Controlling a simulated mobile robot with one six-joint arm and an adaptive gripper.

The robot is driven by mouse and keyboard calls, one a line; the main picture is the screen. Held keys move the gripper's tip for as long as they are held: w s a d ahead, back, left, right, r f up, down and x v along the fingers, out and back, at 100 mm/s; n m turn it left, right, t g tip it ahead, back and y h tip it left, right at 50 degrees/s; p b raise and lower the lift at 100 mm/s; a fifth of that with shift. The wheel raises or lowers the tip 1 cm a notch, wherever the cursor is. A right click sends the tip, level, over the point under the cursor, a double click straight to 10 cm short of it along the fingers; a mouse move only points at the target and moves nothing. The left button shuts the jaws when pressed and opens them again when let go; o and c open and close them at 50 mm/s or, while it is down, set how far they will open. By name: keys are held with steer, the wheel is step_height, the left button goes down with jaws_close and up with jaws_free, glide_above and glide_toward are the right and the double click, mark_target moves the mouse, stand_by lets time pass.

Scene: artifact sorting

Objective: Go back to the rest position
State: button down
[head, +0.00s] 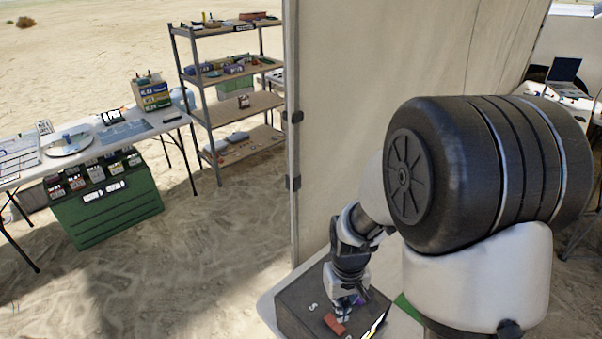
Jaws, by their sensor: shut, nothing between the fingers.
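My gripper (347,300) is at the lower middle of the head view, at the end of my arm, pointing down. It is shut and appears empty, though its fingertips are small and hard to make out. It is over or just at a dark grey box (293,306) on a white table (267,309). A small orange-red block (334,324) shows at the box beside the gripper, and a purple thing shows close to the fingers. My arm hides much of the table.
A tan canvas wall (345,110) stands behind my arm. Metal shelves (235,126) with several items stand back left. A white folding table (172,122) holds a plate, with a green crate (110,218) below. A laptop (563,72) is far right. Sandy ground between is clear.

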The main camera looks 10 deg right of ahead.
steer(key=s+r+m+t+b, duration=0.1)
steer(key=s+r+t+b, duration=0.3)
steer(key=s+r, duration=1.1)
steer(key=shift+r+t, duration=0.3)
steer(key=shift+r, duration=1.2)
